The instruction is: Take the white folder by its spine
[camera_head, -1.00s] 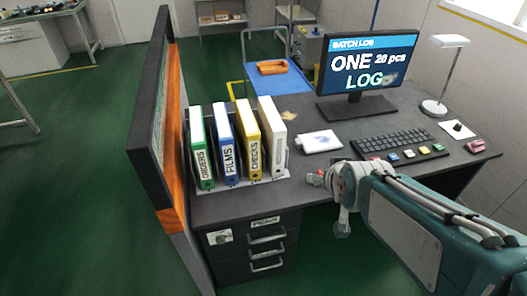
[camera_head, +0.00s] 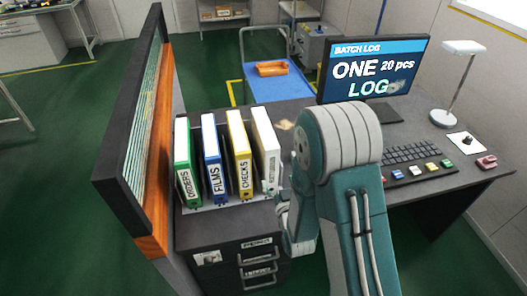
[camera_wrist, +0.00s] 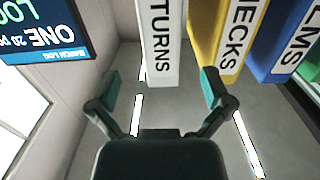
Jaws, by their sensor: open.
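The white folder (camera_head: 265,145) stands upright at the right end of a row of binders on the desk. In the wrist view its spine (camera_wrist: 158,40) shows large, lettered "TURNS" as far as visible. My gripper (camera_wrist: 161,88) is open and empty, its two teal-tipped fingers apart on either side of the lower end of the spine in the picture. I cannot tell whether the fingertips reach past its front. The right finger appears close to the yellow folder's side. In the head view my arm hides most of the gripper, which is close in front of the white folder.
Yellow (camera_head: 240,150), blue (camera_head: 213,158) and green (camera_head: 186,160) folders stand left of the white one. A dark, orange-edged partition (camera_head: 150,150) borders the desk on the left. A monitor (camera_head: 372,68) and keyboard (camera_head: 412,153) are to the right.

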